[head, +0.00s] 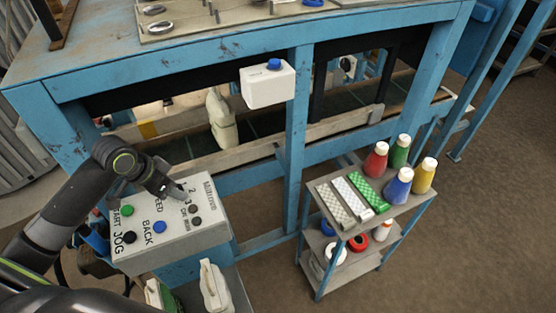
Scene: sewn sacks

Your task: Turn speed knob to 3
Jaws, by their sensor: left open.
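A pale grey control box (158,255) stands at the left, with printed labels SPEED, BACK, START and JOG. My left gripper (180,195) is open, with its fingertips over the upper part of the panel, beside the SPEED label and the printed 2 and 3. The speed knob is largely hidden by the fingers, so I cannot tell where it points or whether the fingers touch it. The panel also has a green button (127,210), a blue button (159,227) and a black button (130,237). My right gripper is out of view.
A blue-framed table (180,57) stands behind the box. A white box with a blue button (268,88) hangs from its front. A cart (330,227) at the right holds colored bottles and patterned blocks. Floor is free at the far right.

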